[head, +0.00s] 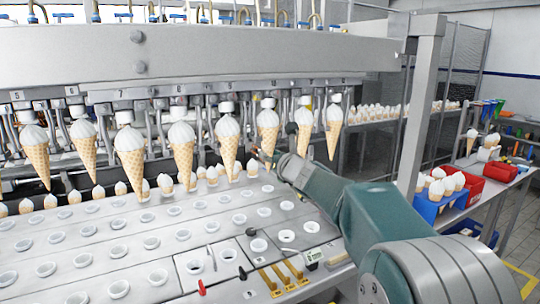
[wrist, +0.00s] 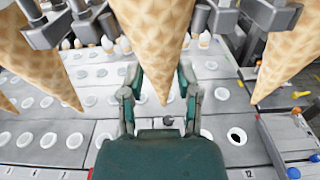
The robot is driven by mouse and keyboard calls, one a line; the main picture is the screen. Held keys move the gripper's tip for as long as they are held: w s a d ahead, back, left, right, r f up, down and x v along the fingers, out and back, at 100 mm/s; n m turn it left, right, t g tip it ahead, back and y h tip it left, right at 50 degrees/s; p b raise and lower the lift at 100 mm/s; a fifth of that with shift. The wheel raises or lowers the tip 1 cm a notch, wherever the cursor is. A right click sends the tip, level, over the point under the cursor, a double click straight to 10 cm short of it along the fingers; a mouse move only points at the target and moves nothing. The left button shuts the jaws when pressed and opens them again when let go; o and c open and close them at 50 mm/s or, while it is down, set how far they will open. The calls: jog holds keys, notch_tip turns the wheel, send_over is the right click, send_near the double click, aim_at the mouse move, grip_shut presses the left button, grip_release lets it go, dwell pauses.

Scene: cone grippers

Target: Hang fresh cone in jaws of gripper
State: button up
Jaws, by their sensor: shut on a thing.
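A row of waffle cones with white tops hangs point down under the machine's numbered metal jaws (head: 216,100). My gripper (head: 268,146) is at one cone (head: 268,123) toward the right of this row. In the wrist view, that cone (wrist: 156,45) comes down between my two green fingers (wrist: 161,82), point down and roughly upright. My gripper is shut on it, low on its body. Its white top is level with its neighbours in the head view. I cannot tell whether the machine's jaws above it are closed on it.
Neighbouring cones (wrist: 38,55) (wrist: 285,50) hang close on both sides. Below is a grey plate (head: 130,225) with rows of round holes, some white-rimmed. Smaller cones stand behind. A post (head: 424,110) and a blue bin of cones (head: 425,208) are at the right.

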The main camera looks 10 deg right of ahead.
jog(key=shift+f, duration=0.25)
dwell(0.3)
jog(key=o, duration=0.9)
jog(key=shift+o, duration=1.1)
jog(key=v, duration=0.9)
